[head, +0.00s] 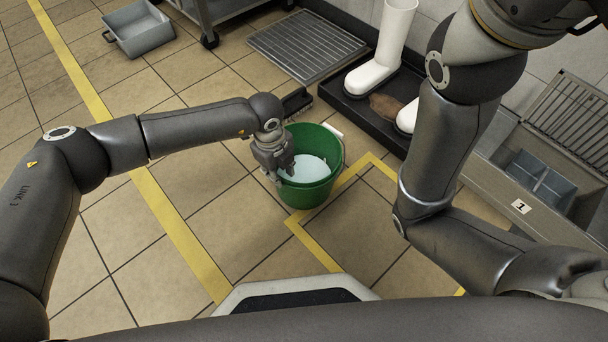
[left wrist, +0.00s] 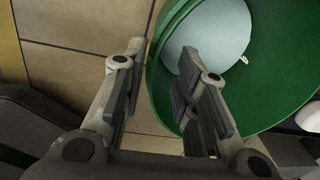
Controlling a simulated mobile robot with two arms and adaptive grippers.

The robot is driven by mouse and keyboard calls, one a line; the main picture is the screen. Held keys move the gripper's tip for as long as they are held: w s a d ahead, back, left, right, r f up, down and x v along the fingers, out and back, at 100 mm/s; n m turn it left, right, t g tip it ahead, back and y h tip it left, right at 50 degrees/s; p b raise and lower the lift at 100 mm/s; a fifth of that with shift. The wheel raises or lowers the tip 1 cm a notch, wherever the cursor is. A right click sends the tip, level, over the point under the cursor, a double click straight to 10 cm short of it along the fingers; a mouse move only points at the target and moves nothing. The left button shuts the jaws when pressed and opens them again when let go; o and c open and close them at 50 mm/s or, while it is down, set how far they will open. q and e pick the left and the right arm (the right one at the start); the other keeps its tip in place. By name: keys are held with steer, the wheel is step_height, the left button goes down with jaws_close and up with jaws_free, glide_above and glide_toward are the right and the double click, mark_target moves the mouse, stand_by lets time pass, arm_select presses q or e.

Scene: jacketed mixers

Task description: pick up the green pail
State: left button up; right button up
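The green pail (head: 309,189) stands upright on the tiled floor in the middle of the head view, with something pale and round inside it. Its green rim also fills the upper right of the left wrist view (left wrist: 279,88). My left gripper (head: 278,174) is over the pail's near-left rim. In the left wrist view its fingers (left wrist: 158,72) are spread apart, one outside the pail and the other over its inside, with the wall between them and apparently a gap to each. My right arm shows at the right, but its gripper is out of view.
A black tray (head: 350,106) with white boots (head: 381,62) stands behind the pail. A floor grate (head: 292,45) and a grey bin (head: 139,31) lie farther back. A steel sink unit (head: 484,178) is at the right. Yellow lines mark the open tiled floor.

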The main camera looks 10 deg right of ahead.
arm_select(q)
step_height(320, 180, down, 3)
steer(key=shift+a+r+b, duration=0.1)
steer(key=shift+r+b, duration=0.05)
steer(key=shift+b, duration=0.65)
steer(key=shift+f+b, duration=0.3)
steer(key=shift+f, duration=0.15)
jaws_close()
steer(key=shift+w+r, duration=0.15)
